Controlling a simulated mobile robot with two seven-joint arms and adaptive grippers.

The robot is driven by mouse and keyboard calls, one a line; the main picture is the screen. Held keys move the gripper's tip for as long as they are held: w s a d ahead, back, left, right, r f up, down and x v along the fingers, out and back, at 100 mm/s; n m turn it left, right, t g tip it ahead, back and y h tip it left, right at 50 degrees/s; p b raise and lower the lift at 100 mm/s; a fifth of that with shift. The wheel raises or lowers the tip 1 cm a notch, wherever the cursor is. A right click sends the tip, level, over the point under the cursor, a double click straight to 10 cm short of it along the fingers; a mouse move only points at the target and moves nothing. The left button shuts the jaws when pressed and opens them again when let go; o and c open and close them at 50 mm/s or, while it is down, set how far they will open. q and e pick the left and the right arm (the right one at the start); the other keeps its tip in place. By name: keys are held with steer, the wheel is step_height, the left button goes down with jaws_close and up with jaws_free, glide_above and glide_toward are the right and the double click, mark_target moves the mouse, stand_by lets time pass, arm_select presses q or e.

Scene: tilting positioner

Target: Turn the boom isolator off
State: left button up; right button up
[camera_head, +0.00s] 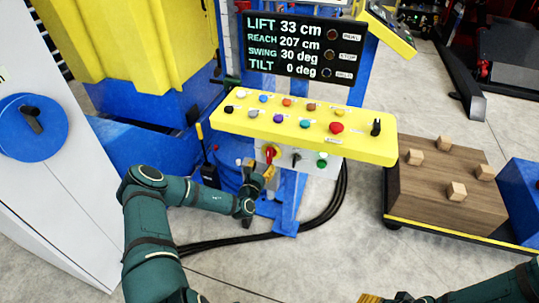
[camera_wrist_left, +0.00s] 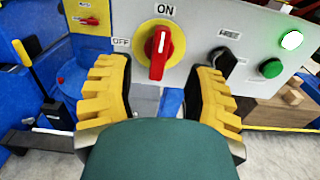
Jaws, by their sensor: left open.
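The boom isolator is a red rotary knob (camera_wrist_left: 158,48) on a yellow round plate, on a light grey panel (camera_wrist_left: 200,20). Its white-marked handle stands nearly upright, toward the ON label (camera_wrist_left: 165,9); the OFF label (camera_wrist_left: 122,43) is to its left. In the head view the knob (camera_head: 269,153) sits under the yellow console. My left gripper (camera_wrist_left: 160,95) is open and empty, its yellow-padded fingers left and right of the knob and lower in the picture. In the head view the left gripper (camera_head: 262,172) is just below the knob. My right gripper (camera_head: 388,298) is only partly visible at the bottom edge.
A black selector (camera_wrist_left: 225,62), a green button (camera_wrist_left: 270,68) and a bright white lamp (camera_wrist_left: 291,40) are right of the isolator. The yellow console (camera_head: 310,118) overhangs the panel. A wooden block (camera_head: 445,190) with small cubes stands right; black cables (camera_head: 335,205) hang nearby.

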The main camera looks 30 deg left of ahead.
mark_target(268, 154)
arm_select(q)
steer(key=b+x, duration=0.1)
steer(key=x, duration=0.7)
steer(key=shift+w+b, duration=0.2)
steer(key=shift+b, duration=0.2)
steer(key=shift+c, duration=0.4)
jaws_close()
